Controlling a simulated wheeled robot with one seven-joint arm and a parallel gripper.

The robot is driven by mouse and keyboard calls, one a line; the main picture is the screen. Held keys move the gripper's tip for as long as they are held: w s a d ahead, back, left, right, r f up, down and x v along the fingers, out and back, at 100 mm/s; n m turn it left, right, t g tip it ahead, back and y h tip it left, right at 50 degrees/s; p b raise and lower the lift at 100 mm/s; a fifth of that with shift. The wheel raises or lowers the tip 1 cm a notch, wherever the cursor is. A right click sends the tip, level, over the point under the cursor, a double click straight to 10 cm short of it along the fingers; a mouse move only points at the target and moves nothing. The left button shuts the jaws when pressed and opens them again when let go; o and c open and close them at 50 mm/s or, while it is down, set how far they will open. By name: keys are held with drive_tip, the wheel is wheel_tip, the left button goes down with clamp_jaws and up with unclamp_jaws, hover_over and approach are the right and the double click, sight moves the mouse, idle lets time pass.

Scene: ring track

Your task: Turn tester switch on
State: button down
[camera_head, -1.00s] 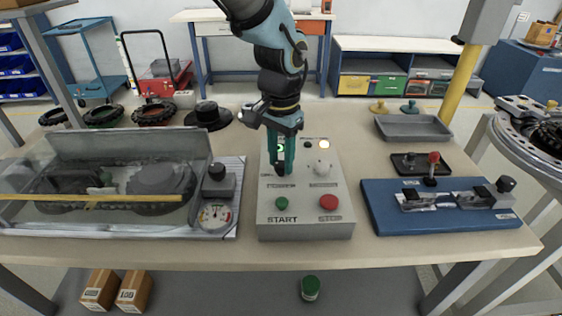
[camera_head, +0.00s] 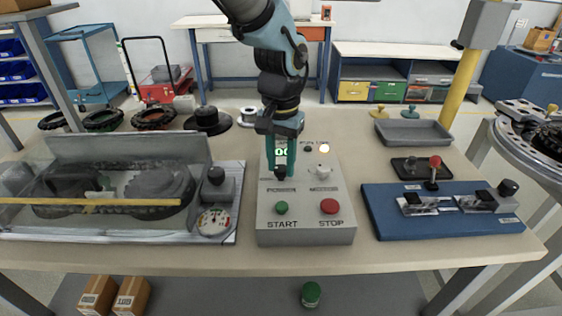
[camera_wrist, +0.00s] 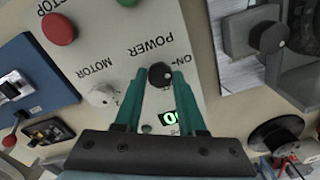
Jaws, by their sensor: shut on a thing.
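The tester is a grey control box (camera_head: 305,232) on the bench. My gripper (camera_head: 281,168) points down over the box's left side. Its teal fingers are shut on the black POWER knob (camera_wrist: 160,73), one on each side. An "ON" label shows beside the knob in the wrist view. A display with lit green digits (camera_head: 281,152) shows partly between the fingers.
A clear-covered case (camera_head: 100,190) and a dial gauge (camera_head: 214,221) stand left of the tester. A blue fixture board (camera_head: 440,222) lies to the right. A grey tray (camera_head: 413,132) and black rings (camera_head: 152,117) sit farther back.

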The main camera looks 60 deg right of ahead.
sight(282, 168)
drive_tip(key=c, duration=0.5)
unclamp_jaws()
wheel_tip(282, 168, up, 11)
drive_tip(key=b, duration=0.1)
drive_tip(key=shift+b, duration=0.4)
drive_tip(key=shift+s+f, duration=0.1)
